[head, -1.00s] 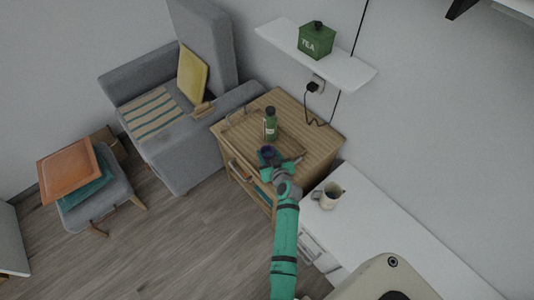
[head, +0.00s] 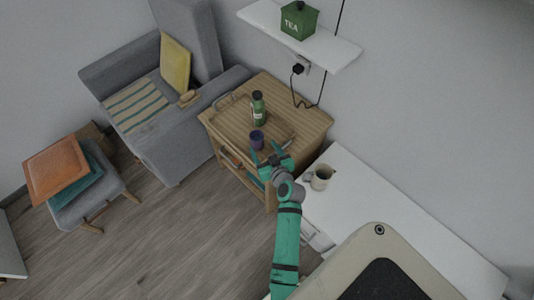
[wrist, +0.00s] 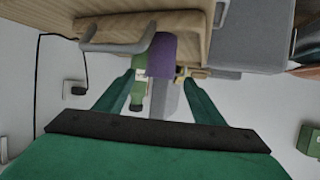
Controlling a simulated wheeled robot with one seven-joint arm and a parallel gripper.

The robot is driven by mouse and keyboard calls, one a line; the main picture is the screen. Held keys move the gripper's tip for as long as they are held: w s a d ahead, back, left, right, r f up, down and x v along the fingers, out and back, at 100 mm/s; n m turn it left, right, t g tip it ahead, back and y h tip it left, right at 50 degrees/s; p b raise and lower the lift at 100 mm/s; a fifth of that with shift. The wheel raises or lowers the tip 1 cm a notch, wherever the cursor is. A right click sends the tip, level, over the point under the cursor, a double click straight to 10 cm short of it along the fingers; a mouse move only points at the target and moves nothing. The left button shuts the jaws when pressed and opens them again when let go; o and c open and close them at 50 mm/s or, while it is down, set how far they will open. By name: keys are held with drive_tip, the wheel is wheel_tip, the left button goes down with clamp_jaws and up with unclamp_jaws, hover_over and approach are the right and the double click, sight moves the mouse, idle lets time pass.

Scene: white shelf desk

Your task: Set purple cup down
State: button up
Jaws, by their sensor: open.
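The purple cup (head: 257,140) stands upright on the wooden side table (head: 290,110), in front of the green bottle (head: 258,108). My gripper (head: 267,153) is open and empty on the near side of the cup, its fingers pointing towards it. In the wrist view the scene is upside down. There the purple cup (wrist: 162,55) shows just beyond my open gripper (wrist: 159,77), in line with the gap between the fingers. The green bottle (wrist: 139,95) shows behind it. Whether a fingertip still touches the cup I cannot tell.
Handles, perhaps of a tray, rise at the table's left (head: 230,101) and right (head: 290,140). A beige mug (head: 321,177) stands on the white desk (head: 345,195) at the right. A grey armchair (head: 180,140) adjoins the table's left. A wall shelf (head: 330,47) holds a green tea tin (head: 299,22).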

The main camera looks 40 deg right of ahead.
drive_tip(key=s+a, duration=0.8)
drive_tip(key=a, duration=0.3)
drive_tip(key=s+a, duration=0.9)
drive_tip(key=a, duration=0.2)
drive_tip(key=s+a+r+n+t+y, duration=0.2)
drive_tip(key=s+a+r+n+y, duration=0.1)
drive_tip(key=s+a+r, duration=0.9)
wheel_tip(320, 180, up, 4)
drive_tip(key=shift+s+a+r+n+t+y, duration=0.1)
drive_tip(key=shift+s+a+n+t+y, duration=0.2)
drive_tip(key=shift+s+y, duration=0.25)
